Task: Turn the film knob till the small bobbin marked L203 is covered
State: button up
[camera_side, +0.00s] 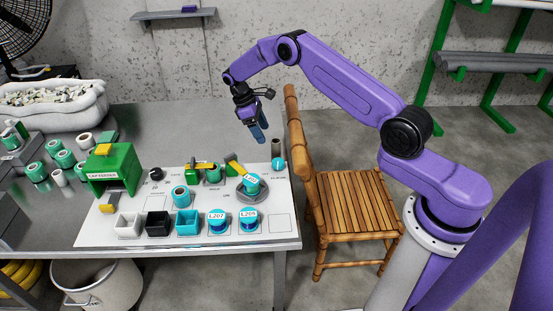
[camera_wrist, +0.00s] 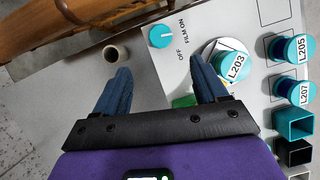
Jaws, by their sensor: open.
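The teal film knob (camera_wrist: 162,37) sits on the white panel between the words FILM ON and OFF. In the side view the knob (camera_side: 278,164) is at the panel's right edge. The small bobbin marked L203 (camera_wrist: 233,67) stands on a round plate, its label bare; it also shows in the side view (camera_side: 251,185). A yellow part (camera_side: 234,163) is beside it, and I see no film over the bobbin. My gripper (camera_side: 259,134) is open and empty, above the table's right end. In the wrist view its fingers (camera_wrist: 161,74) are apart, and the knob appears beyond the gap between them.
Bobbins L205 (camera_wrist: 287,48) and L207 (camera_wrist: 293,90) stand near L203. A short beige tube (camera_wrist: 116,53) stands near the knob. Teal (camera_side: 188,223), black (camera_side: 157,224) and white (camera_side: 129,226) boxes line the panel's front. A wooden chair (camera_side: 355,200) stands right of the table.

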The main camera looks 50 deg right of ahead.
aim_at(278, 161)
jog(key=x, duration=1.3)
jog(key=shift+s+f, duration=0.1)
jog(key=shift+f, duration=0.15)
jog(key=c, duration=1.1)
jog(key=shift+o, duration=0.2)
jog(key=shift+m, duration=0.4)
jog(key=m+y, duration=0.2)
jog(key=m, duration=0.2)
jog(key=shift+d+g, duration=0.1)
jog(key=shift+g, duration=0.3)
jog(key=shift+d+m+y, duration=0.15)
jog(key=shift+m+y, duration=0.65)
jog(key=shift+m, duration=1.5)
